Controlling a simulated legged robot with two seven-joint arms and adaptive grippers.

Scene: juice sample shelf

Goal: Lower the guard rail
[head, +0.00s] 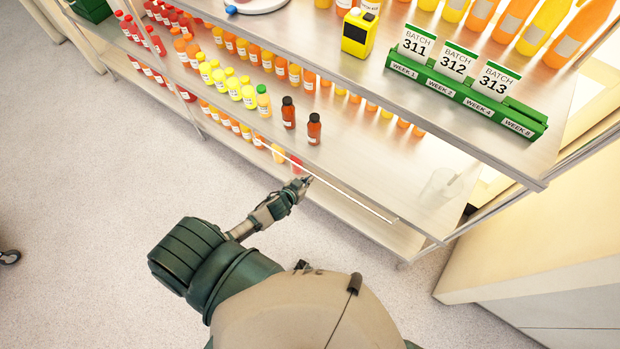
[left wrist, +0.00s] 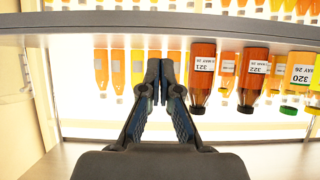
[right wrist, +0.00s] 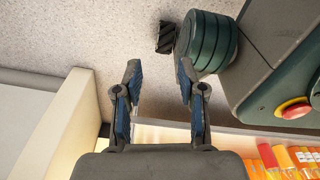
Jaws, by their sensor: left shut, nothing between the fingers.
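The guard rail (head: 350,194) is a thin pale bar in the head view. It runs along the front of the middle shelf (head: 375,165), from near the dark bottles towards the shelf's right end. My left gripper (head: 307,180) is at the shelf front beside the rail; I cannot tell whether it touches it. In the left wrist view its fingers (left wrist: 163,72) are together with nothing between them, and I cannot make out the rail there. My right gripper (right wrist: 158,75) shows only in the right wrist view, open and empty, with its fingers well apart over the floor.
Two dark-capped brown bottles (head: 314,129) stand on the middle shelf near the left gripper. A yellow device (head: 358,32) and a green batch-card holder (head: 470,95) are on the shelf above. The middle shelf's right part holds a clear object (head: 438,184). Floor (head: 90,220) is open at left.

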